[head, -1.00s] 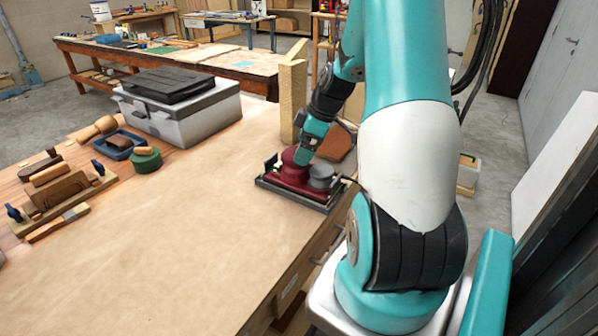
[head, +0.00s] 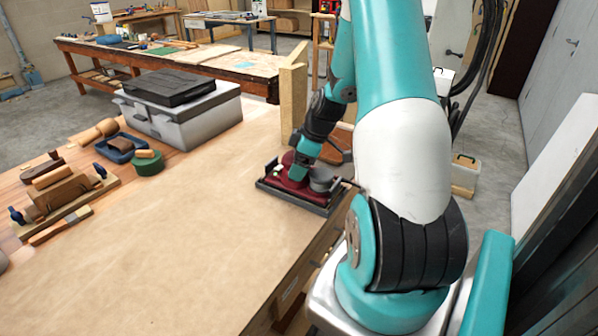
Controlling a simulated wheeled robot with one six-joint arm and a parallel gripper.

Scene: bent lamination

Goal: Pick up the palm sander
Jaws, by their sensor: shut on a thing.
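The palm sander (head: 287,187) is a dark red body on a flat black rectangular base, with a grey round part on its right side. It is at the right edge of the workbench, and its base looks level and at or very near the bench top. My gripper (head: 299,173) reaches down onto the sander from above and is shut on it. The fingertips are mostly hidden by the gripper body and the sander's top.
The paper-covered workbench (head: 190,215) is clear left of the sander. A wooden upright (head: 292,100) and a brown wooden piece (head: 335,143) stand close behind it. A grey toolbox (head: 185,115), a green round tin (head: 148,164) and wooden planes (head: 62,195) lie farther left.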

